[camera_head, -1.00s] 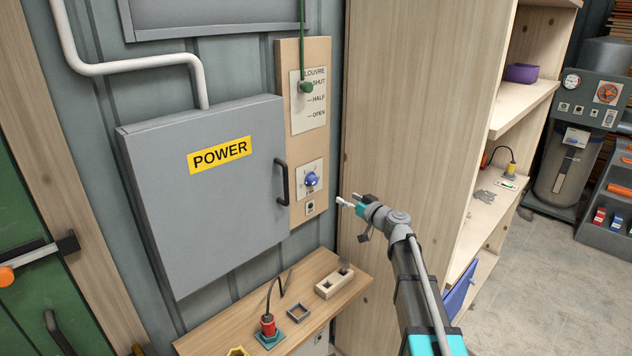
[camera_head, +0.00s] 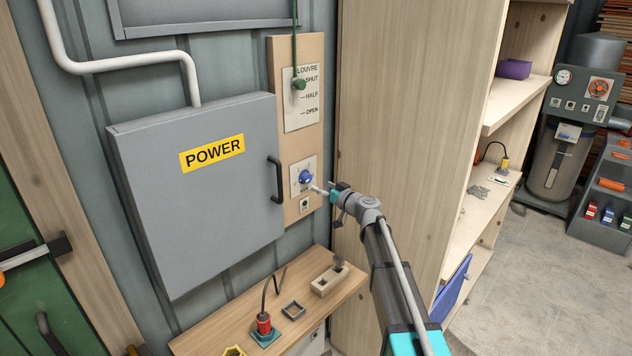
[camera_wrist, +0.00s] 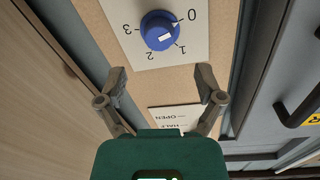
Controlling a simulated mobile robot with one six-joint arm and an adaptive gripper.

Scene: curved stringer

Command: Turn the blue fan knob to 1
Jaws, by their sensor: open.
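The blue fan knob (camera_head: 306,177) sits on a white dial plate on the wooden strip right of the power box. In the wrist view the knob (camera_wrist: 159,30) shows whole, with a white mark on its face and the numbers 0, 1, 2 and 3 around it. The mark lies on the side nearer 0 and 1; I cannot tell its exact setting. My gripper (camera_head: 317,190) is just right of and slightly below the knob in the head view. In the wrist view its fingers (camera_wrist: 161,78) are spread and empty, with the knob beyond the tips.
The grey power box (camera_head: 200,210) with its dark handle (camera_head: 275,180) stands left of the knob. A green louvre lever (camera_head: 299,85) is above. A wooden shelf unit (camera_head: 400,130) stands close on the right. A bench (camera_head: 205,339) is underneath.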

